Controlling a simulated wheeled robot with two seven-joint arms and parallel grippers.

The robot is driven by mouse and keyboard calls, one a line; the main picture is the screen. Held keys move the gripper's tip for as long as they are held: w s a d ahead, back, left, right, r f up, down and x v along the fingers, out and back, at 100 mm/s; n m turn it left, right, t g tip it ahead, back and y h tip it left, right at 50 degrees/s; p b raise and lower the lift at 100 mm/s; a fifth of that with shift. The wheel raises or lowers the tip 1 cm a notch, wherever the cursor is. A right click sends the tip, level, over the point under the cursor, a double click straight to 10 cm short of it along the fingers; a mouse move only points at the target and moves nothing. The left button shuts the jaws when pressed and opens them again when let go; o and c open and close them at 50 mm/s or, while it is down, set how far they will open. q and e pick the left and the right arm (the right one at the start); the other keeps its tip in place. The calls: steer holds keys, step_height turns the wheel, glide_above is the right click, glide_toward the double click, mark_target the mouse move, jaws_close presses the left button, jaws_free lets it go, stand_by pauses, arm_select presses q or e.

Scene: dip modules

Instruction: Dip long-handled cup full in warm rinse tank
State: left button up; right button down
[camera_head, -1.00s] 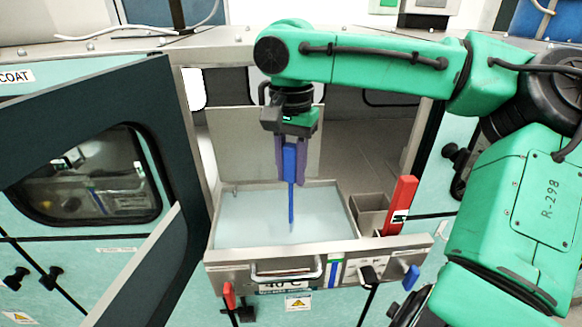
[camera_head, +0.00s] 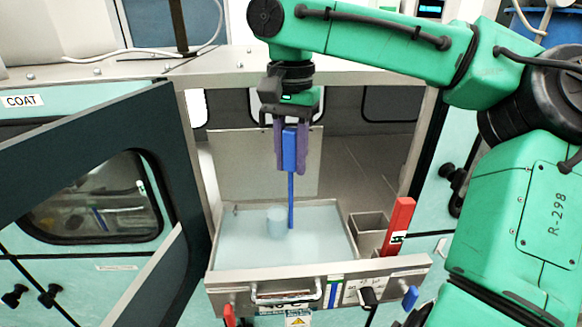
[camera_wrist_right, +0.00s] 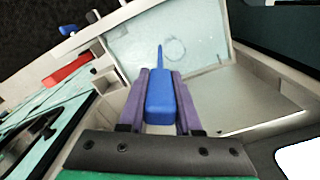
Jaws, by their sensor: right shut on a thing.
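My right gripper (camera_head: 290,150) is shut on the blue handle (camera_head: 290,148) of the long-handled cup, which hangs upright over the rinse tank (camera_head: 330,266). The cup's pale blue bowl (camera_head: 275,222) shows at the lower end of the handle, at the liquid (camera_head: 320,238); I cannot tell how much of it is under the surface. In the right wrist view the purple fingers (camera_wrist_right: 160,100) clasp the blue handle (camera_wrist_right: 160,98), and the cup's rim (camera_wrist_right: 175,48) shows as a faint ring in the liquid. My left gripper is not in view.
A dark-framed door (camera_head: 170,170) stands open at the left. The tank's raised lid (camera_head: 250,165) stands behind. The steel ledge (camera_head: 300,66) runs above the opening.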

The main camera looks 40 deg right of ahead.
mark_target(291, 129)
steer(key=shift+r, duration=2.3)
